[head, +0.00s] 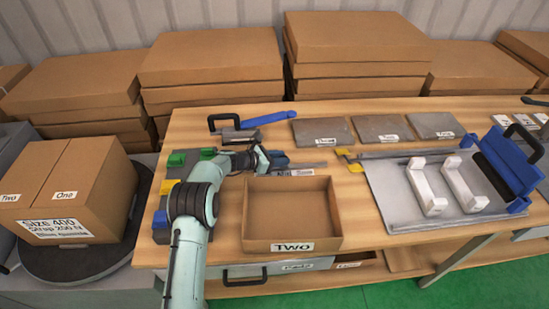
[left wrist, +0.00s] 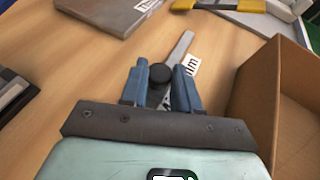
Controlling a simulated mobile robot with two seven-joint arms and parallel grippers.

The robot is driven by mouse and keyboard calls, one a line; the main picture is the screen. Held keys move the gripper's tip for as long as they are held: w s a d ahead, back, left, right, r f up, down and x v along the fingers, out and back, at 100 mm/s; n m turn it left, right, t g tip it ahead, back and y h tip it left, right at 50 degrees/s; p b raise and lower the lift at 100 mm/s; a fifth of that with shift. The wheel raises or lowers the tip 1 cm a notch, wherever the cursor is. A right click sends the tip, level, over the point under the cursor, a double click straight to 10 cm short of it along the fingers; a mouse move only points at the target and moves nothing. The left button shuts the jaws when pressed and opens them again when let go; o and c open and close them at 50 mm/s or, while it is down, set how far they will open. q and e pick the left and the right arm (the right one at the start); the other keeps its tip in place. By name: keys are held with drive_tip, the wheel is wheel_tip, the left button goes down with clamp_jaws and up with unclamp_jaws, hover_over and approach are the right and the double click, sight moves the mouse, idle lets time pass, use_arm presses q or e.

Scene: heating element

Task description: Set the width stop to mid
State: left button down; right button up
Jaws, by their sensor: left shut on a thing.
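My left gripper (head: 274,158) is over the table behind the open cardboard box. In the left wrist view its two blue fingers (left wrist: 160,92) are shut around a black round knob (left wrist: 160,75). A flat grey metal bar (left wrist: 180,46) extends away from the knob, and a white label (left wrist: 192,65) lies beside it, its text hard to read. In the head view the bar (head: 308,165) sticks out to the right of the fingers. Which part is the width stop, and its setting, I cannot tell. My right gripper is not in view.
The open box marked Two (head: 291,247) stands close in front of the gripper. A grey fixture plate (head: 395,203) with white brackets (head: 427,191) and a blue clamp (head: 505,165) lies to the right. Yellow end pieces (head: 347,153) sit by its left edge. Grey plates (head: 322,130) lie behind.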

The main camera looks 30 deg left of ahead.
use_arm(q)
drive_tip(key=c, duration=0.9)
unclamp_jaws()
drive_tip(key=shift+o, duration=0.2)
drive_tip(key=shift+a, duration=0.1)
drive_tip(key=b+v, duration=0.1)
drive_tip(key=v, duration=1.2)
drive_tip(key=shift+s, duration=0.2)
